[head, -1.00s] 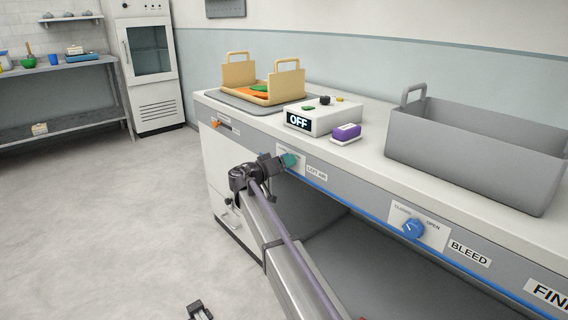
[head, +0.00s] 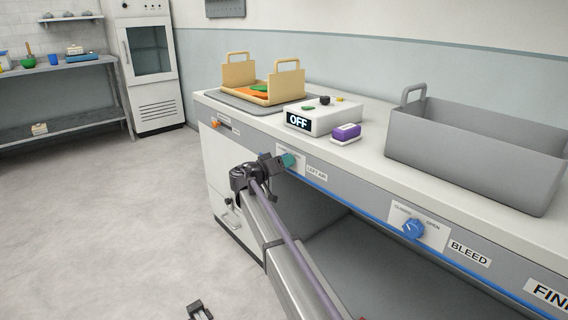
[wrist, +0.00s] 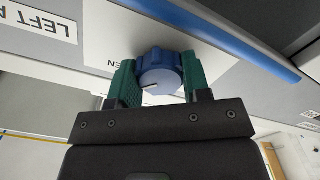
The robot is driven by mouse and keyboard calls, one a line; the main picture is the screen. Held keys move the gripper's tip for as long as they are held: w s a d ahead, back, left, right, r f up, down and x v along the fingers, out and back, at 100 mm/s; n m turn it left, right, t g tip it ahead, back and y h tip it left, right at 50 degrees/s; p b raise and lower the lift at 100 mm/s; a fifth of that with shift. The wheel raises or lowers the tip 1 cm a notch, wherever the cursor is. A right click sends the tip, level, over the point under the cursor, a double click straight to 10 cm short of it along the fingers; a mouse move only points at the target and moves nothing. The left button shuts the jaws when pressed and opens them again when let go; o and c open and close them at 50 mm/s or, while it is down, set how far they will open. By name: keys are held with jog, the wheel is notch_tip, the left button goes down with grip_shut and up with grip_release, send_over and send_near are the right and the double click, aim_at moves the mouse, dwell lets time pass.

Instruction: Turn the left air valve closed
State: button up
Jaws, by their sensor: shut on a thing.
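The left air valve is a blue ribbed knob (wrist: 160,74) on a light plate under the bench's front edge. In the wrist view my gripper (wrist: 158,82) is shut on this knob, with one green finger on each side of it. Most of the plate's lettering is hidden; only "EN" shows beside the left finger. The "LEFT AIR" label (head: 316,173) sits just right of my gripper (head: 287,161) in the head view, where the knob itself is hidden by the gripper.
A blue bleed knob (head: 413,229) is further right on the same front panel. On the bench stand a grey bin (head: 470,160), a white box reading "OFF" (head: 322,118), a purple-and-white block (head: 346,132) and a tan tray (head: 238,75). The floor at left is open.

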jog(key=n, duration=0.8)
jog(key=shift+r+n, duration=0.1)
jog(key=shift+n, duration=0.2)
jog(key=n, duration=0.4)
jog(key=shift+n, duration=2.5)
jog(key=shift+r, duration=0.1)
jog(key=o, duration=0.9)
